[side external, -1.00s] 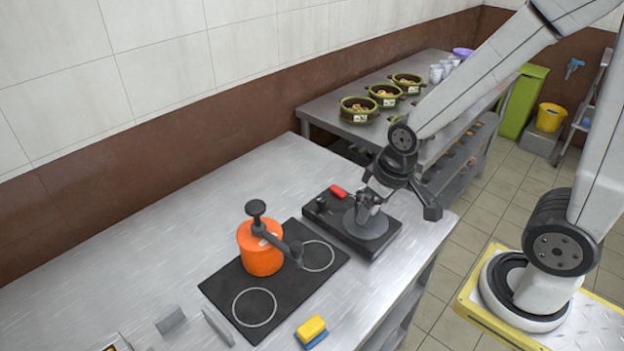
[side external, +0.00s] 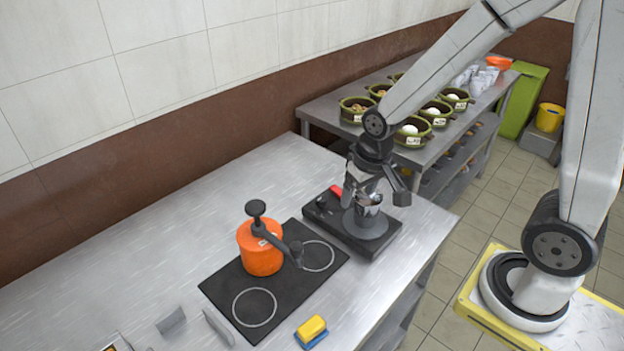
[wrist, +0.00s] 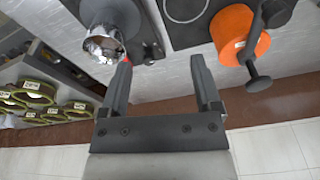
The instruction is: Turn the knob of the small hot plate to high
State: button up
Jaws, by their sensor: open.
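The small hot plate (side external: 382,245) is a black slab with a round grey plate, at the right end of the steel counter. A shiny steel pot (side external: 371,203) stands on it, partly covered by my gripper; it also shows in the wrist view (wrist: 103,43). A dark knob (side external: 321,202) and a red piece (side external: 337,190) are at the slab's back left. My gripper (side external: 352,197) is above the slab beside the pot. In the wrist view my gripper (wrist: 161,63) is open and empty; its left finger partly hides the red piece. The knob's setting is too small to read.
An orange pot (side external: 261,255) with a crank handle stands on the black two-ring cooktop (side external: 225,285) to the left. A yellow and blue sponge (side external: 312,329) lies in front. Several green bowls (side external: 410,140) stand on the back table. The counter's back left is clear.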

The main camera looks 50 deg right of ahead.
jog(key=w+d+f+m+g, duration=0.1)
jog(key=w+d+m, duration=0.15)
jog(key=w, duration=0.25)
jog(key=w+d+f+m, duration=0.1)
jog(key=w+f+m, duration=0.15)
jog(key=w, duration=0.25)
jog(key=m+g, duration=0.1)
jog(key=m, duration=0.4)
send_over(321, 198)
jog(key=f, duration=0.3)
jog(key=shift+s+a+f, duration=0.3)
jog(key=shift+a+f, duration=0.05)
jog(key=shift+w+d+f+g, duration=0.3)
jog(key=shift+w+d+f, duration=0.05)
jog(key=shift+w+f, duration=0.1)
jog(key=shift+f, duration=0.1)
jog(key=shift+s+f, duration=0.1)
jog(key=shift+f, duration=3.65)
grip_shut()
